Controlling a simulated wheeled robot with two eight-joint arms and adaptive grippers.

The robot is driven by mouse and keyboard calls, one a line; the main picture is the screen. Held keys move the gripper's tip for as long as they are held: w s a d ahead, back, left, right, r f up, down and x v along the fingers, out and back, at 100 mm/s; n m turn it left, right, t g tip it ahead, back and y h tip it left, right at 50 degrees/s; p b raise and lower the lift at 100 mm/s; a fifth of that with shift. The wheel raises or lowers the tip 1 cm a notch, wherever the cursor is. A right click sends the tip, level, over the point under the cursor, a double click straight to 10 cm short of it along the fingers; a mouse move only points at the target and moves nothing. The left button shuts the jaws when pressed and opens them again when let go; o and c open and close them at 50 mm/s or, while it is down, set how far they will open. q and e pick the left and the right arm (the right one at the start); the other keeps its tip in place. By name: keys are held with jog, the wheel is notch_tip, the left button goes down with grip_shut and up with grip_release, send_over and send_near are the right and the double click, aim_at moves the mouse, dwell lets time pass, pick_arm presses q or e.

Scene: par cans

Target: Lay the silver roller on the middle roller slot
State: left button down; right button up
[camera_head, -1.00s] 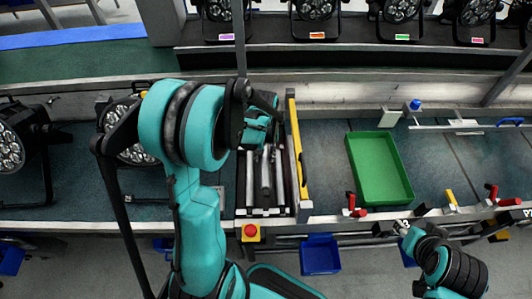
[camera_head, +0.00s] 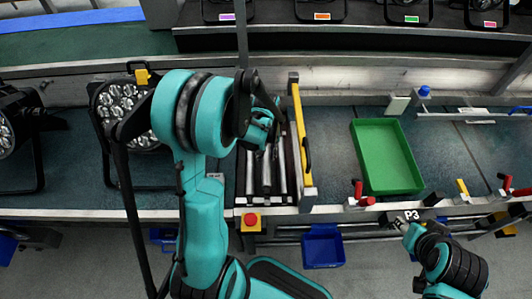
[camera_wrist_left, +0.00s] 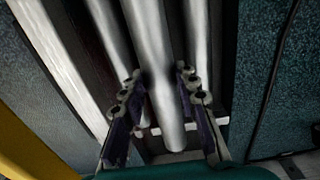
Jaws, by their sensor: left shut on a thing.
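My left gripper (camera_head: 266,128) reaches over the roller bed (camera_head: 240,213) in the head view. In the left wrist view its two fingers (camera_wrist_left: 157,85) are shut on a silver roller (camera_wrist_left: 152,45), one on each side. The roller lies lengthwise between two other silver rollers, a left one (camera_wrist_left: 108,30) and a right one (camera_wrist_left: 201,45). Its near end shows over a pale crossbar. I cannot tell whether it rests in the middle slot or hovers just above. Its far end is out of the wrist view, and my arm hides part of the bed in the head view.
A yellow rail (camera_head: 299,130) borders the bed on the right. A red button (camera_head: 250,220) sits at its front. Par cans (camera_head: 125,105) stand to the left. A green tray (camera_head: 386,157) lies to the right. Part of my right arm shows at bottom right.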

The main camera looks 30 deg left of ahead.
pick_arm(q)
jog(key=shift+f+b, duration=2.1)
jog(key=shift+f, duration=0.6)
jog(key=shift+s+d, duration=0.1)
jog(key=shift+s, duration=0.05)
jog(key=c, duration=1.1)
grip_release()
jog(key=shift+o, duration=0.2)
jog(key=shift+r, duration=0.1)
notch_tip(320, 180, up, 12)
jog(key=shift+f, duration=0.1)
